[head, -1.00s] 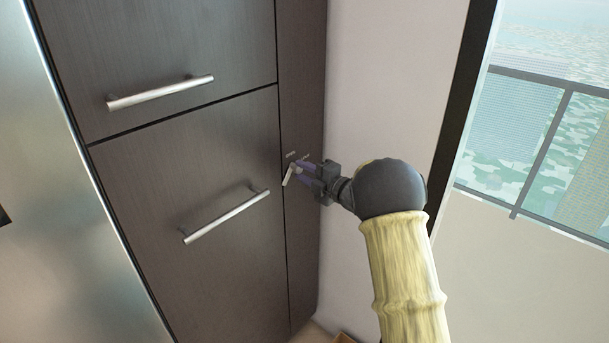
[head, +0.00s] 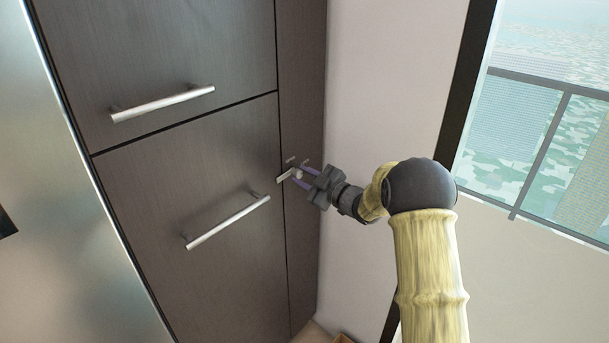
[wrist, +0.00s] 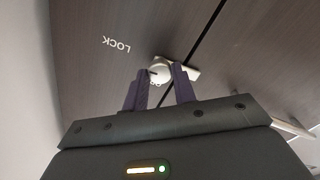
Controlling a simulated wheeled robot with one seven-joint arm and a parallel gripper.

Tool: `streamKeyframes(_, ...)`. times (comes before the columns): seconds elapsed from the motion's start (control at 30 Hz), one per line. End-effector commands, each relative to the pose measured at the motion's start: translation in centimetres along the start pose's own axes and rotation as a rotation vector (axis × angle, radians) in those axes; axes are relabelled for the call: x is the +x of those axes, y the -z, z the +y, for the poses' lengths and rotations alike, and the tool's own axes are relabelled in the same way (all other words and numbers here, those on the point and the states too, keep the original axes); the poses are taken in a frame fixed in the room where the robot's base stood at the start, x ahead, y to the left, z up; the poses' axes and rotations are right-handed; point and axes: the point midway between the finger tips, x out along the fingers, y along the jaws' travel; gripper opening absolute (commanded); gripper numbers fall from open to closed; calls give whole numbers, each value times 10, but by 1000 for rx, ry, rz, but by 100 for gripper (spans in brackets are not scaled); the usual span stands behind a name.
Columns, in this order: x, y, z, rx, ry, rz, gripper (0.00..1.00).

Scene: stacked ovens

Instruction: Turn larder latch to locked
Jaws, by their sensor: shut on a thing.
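The larder latch (head: 286,176) is a small pale lever on a round knob, on the narrow dark panel right of the cabinet doors. Its lever points left and slightly down, its tip by the door seam. The wrist view shows the round knob (wrist: 159,71) with its lever reaching right across the seam. A LOCK label (wrist: 117,45) reads upside down, left of the knob; a second label is mostly hidden behind the fingers. My gripper (head: 298,177) has its purple fingers on either side of the latch, shut on it; the wrist view shows both fingers (wrist: 161,77).
Dark doors with an upper bar handle (head: 162,104) and a lower bar handle (head: 228,222) stand left of the latch. A pale wall (head: 385,90) and a dark-framed window (head: 530,120) are to the right. The space before the wall is open.

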Motion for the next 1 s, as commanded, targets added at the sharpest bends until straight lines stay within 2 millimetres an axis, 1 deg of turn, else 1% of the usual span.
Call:
streamKeyframes(0.2,-1,-2,0,66,1,-5,4)
streamKeyframes(0.63,-1,-3,-1,78,2,-5,4)
streamKeyframes(0.67,-1,-3,-1,78,2,-6,29)
streamKeyframes(0.7,-1,-3,-1,78,2,-5,36)
streamKeyframes(0.77,-1,-2,-1,78,2,-5,48)
streamKeyframes(1.0,0,-1,0,76,1,-2,49)
